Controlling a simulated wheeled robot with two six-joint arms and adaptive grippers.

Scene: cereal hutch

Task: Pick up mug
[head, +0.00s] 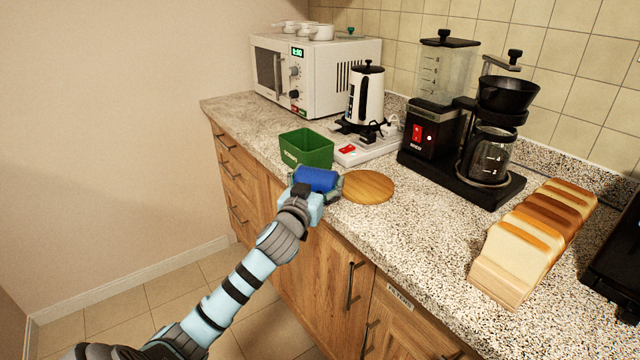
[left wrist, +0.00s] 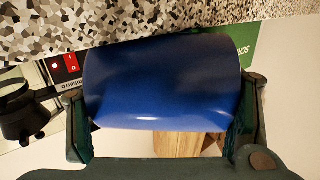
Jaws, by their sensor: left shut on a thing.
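A blue mug (head: 316,179) is at the front edge of the speckled counter in the head view, between the fingers of my left gripper (head: 315,186). In the left wrist view the mug (left wrist: 165,85) fills the middle, with a finger of my left gripper (left wrist: 165,118) against each side. The gripper is shut on it. The mug looks to lie crosswise in the view; its handle is not visible, and I cannot tell whether it touches the counter. My right gripper is not in view.
A green box (head: 306,148) stands just behind the mug, and a round wooden board (head: 368,187) lies to its right. Bare counter (head: 420,235) lies front right.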

